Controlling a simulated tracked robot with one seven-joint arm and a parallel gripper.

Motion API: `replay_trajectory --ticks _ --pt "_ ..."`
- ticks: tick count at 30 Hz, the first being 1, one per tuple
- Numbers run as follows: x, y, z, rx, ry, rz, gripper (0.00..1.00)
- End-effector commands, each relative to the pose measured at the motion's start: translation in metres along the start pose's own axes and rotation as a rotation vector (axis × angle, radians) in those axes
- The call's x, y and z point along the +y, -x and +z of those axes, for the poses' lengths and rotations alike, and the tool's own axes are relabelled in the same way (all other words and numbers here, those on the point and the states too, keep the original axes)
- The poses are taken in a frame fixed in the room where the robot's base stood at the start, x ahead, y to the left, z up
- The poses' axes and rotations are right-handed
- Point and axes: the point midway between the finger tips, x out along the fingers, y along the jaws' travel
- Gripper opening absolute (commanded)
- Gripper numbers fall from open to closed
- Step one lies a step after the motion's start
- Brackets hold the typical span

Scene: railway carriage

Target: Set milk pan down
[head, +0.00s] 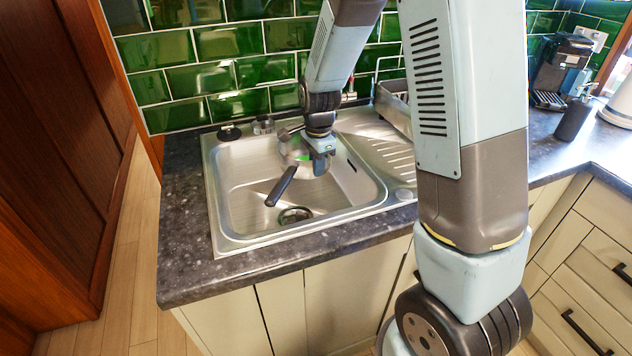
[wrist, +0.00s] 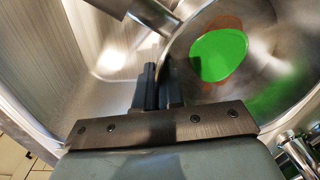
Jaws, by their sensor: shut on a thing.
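The milk pan (head: 291,147) is a metal pan with a dark handle (head: 281,187) pointing toward the front left. It is at the back of the steel sink basin (head: 245,200) in the head view. My gripper (head: 320,163) is beside its right side, pointing down. In the wrist view my gripper (wrist: 158,88) is shut on the rim of the milk pan (wrist: 282,75). A bright green patch (wrist: 218,55) shows inside the pan. My arm and gripper hide part of the pan. I cannot tell whether its base touches the sink.
A round drain (head: 295,215) is in the basin floor. A ribbed drainboard (head: 392,158) is to the right, with a metal rack (head: 393,108) behind it. Dark worktop (head: 180,240) surrounds the sink. A coffee machine (head: 560,72) and dark bottle (head: 573,118) stand far right.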

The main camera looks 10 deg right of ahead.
Motion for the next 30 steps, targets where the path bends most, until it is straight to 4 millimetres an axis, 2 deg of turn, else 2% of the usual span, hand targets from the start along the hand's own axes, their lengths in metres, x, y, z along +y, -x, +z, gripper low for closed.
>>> replay_trajectory --ticks 3,9,24,30 --pt "0.001 -0.026 0.000 0.000 0.001 0.003 0.00" --pt "0.002 -0.053 0.000 0.000 0.000 0.001 0.00" --pt "0.002 -0.057 0.003 -0.001 0.004 -0.002 0.00" --pt "0.003 -0.071 0.003 -0.002 0.004 0.001 0.00"
